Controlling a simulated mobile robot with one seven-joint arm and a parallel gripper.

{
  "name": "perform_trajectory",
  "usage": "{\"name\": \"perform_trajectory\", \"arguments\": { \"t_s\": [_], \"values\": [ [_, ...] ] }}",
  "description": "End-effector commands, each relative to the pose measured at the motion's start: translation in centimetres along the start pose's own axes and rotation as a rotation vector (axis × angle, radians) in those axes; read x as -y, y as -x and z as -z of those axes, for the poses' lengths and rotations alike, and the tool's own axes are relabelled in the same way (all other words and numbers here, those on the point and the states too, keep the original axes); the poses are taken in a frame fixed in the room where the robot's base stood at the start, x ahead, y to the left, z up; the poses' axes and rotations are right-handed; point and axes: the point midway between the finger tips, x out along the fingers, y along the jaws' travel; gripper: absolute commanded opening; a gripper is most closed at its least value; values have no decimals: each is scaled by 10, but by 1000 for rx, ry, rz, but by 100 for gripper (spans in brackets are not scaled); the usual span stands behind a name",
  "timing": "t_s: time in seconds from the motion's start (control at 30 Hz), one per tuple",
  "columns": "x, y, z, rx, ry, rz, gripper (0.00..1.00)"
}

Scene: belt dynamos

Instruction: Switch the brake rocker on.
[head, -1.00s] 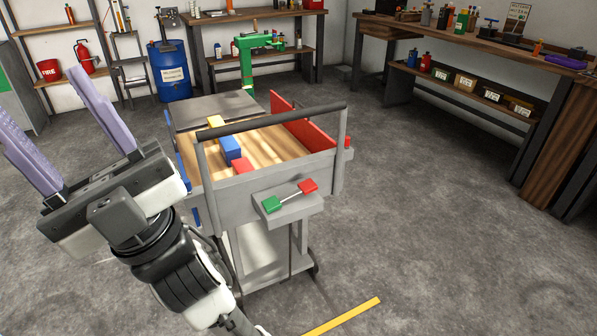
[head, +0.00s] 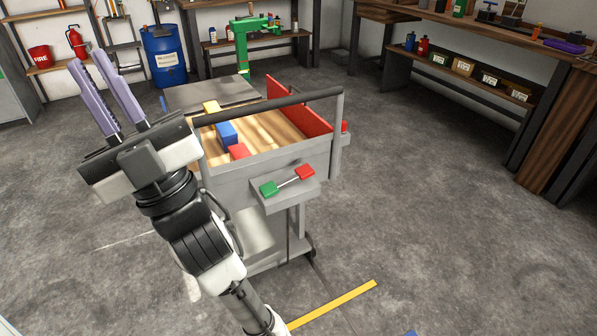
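The rocker is a lever with a green paddle (head: 268,188) at its left end and a red paddle (head: 305,172) at its right end, joined by a thin light rod. It sits on a grey bracket (head: 288,196) on the near side of a grey cart (head: 240,187). The red end appears higher than the green one in the picture, but I cannot tell for sure which end is pressed down. My gripper (head: 89,60) is left of the cart, pointing up and away, well clear of the rocker. Its two purple fingers are a small gap apart with nothing between them.
A dark handlebar (head: 270,106) spans the cart above the rocker. Coloured blocks (head: 227,132) and a red panel (head: 300,108) are on the cart's wooden top. A yellow strip (head: 332,304) marks the floor. The floor to the right is clear.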

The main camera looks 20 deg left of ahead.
Motion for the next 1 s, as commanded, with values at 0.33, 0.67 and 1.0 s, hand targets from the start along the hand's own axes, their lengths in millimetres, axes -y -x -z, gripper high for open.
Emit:
{"name": "perform_trajectory", "arguments": {
  "t_s": [0.33, 0.67, 1.0],
  "values": [
    [-170, 118, -210, 860, 186, -107, 0],
    [-266, 313, -253, 1439, 70, -78, 0],
    [-276, 364, -246, 1546, -3, -47, 0]
  ]
}}
